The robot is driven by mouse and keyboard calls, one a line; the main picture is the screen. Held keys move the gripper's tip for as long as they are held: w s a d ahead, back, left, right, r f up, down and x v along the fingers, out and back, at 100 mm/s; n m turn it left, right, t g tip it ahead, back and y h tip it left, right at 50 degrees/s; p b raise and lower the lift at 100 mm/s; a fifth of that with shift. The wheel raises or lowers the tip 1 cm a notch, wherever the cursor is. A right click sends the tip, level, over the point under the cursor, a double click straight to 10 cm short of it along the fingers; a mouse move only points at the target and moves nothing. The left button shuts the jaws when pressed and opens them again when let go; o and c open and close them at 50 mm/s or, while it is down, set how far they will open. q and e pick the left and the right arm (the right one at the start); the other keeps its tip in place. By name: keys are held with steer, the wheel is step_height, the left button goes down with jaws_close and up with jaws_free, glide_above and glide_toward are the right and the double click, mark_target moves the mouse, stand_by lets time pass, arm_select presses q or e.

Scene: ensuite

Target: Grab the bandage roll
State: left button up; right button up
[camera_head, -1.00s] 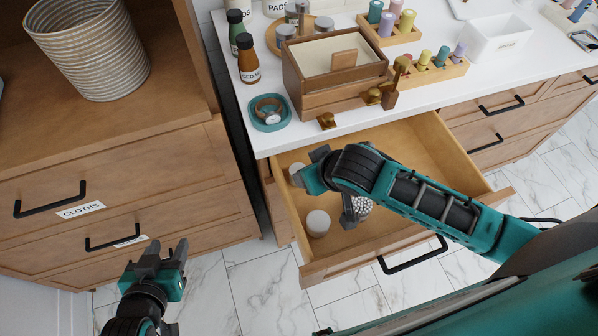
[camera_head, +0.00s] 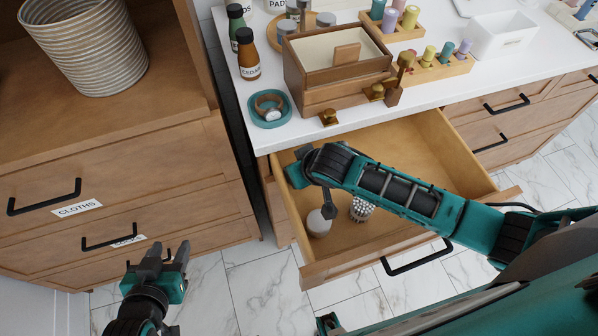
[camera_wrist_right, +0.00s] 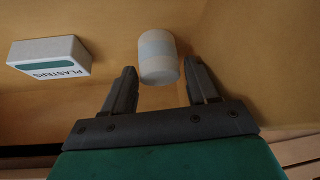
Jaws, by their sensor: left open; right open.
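The bandage roll (camera_wrist_right: 158,56), a pale upright-looking cylinder with a faint bluish band, is in the drawer in the right wrist view. My right gripper (camera_wrist_right: 160,72) is open, its fingertips on either side of the roll's near end; I cannot tell whether they touch it. In the head view my right arm reaches over the open drawer (camera_head: 455,150) and hides much of its left part. A pale cylinder (camera_head: 319,223) stands below the right gripper there; I cannot tell if it is the same roll. My left gripper (camera_head: 168,252) is open and empty above the floor.
A white plasters box (camera_wrist_right: 48,57) lies left of the roll. A jar of white-tipped swabs (camera_head: 361,209) stands in the drawer. The drawer walls are close around the gripper. A wooden box (camera_head: 335,95) and bottles (camera_head: 248,55) stand on the counter above.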

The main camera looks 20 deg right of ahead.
steer(key=c, duration=0.8)
steer(key=shift+r, duration=0.1)
